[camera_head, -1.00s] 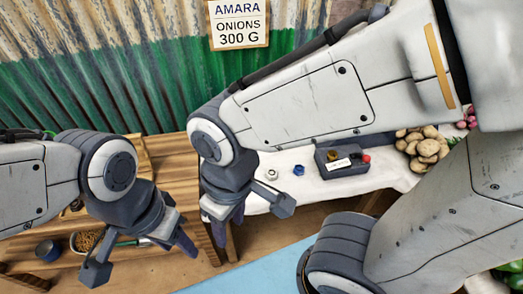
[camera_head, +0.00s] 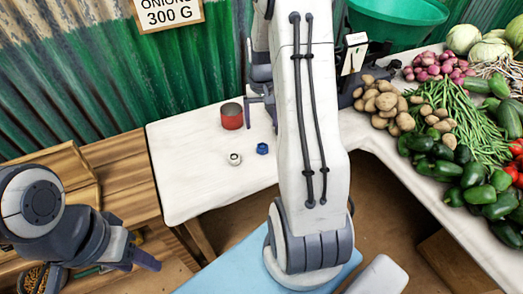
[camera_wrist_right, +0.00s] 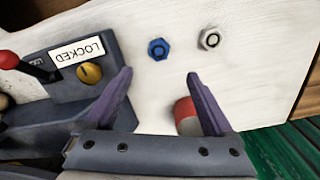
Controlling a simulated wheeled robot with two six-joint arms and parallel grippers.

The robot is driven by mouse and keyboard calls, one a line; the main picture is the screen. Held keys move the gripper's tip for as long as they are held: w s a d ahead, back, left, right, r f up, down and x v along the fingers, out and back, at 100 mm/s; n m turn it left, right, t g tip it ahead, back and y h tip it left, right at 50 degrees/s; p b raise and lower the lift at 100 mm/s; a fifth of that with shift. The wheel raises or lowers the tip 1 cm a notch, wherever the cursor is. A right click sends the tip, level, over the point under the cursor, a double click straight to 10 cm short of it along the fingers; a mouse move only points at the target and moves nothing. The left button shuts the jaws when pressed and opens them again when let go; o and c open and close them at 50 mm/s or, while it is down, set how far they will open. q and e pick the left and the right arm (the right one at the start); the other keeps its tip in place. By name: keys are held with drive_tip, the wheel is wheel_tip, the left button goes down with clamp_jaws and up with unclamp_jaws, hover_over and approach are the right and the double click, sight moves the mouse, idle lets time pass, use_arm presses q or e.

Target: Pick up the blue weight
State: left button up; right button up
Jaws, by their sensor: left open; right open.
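The blue weight (camera_head: 262,149) stands on the white tabletop, just right of a silver weight (camera_head: 234,159). In the right wrist view the blue weight (camera_wrist_right: 158,49) lies beyond the open fingertips, roughly centred between them, with the silver weight (camera_wrist_right: 210,39) to its right. My right gripper (camera_wrist_right: 160,82) is open and empty above the table. In the head view the right gripper (camera_head: 261,102) is partly hidden by its own arm, just behind the weights. My left gripper (camera_head: 98,271) is open and empty at the lower left, over the wooden bench.
A red can (camera_head: 231,117) stands behind the weights; my right finger partly covers it in the wrist view. Potatoes (camera_head: 382,100) and other vegetables fill the right table.

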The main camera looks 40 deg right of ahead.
hover_over(262, 146)
drive_tip(key=f, duration=0.5)
drive_tip(key=shift+d, duration=0.3)
drive_tip(key=f, duration=0.5)
drive_tip(key=shift+s+a+f, duration=0.1)
drive_tip(key=shift+a+f, duration=0.2)
drive_tip(key=shift+f, duration=0.05)
clamp_jaws()
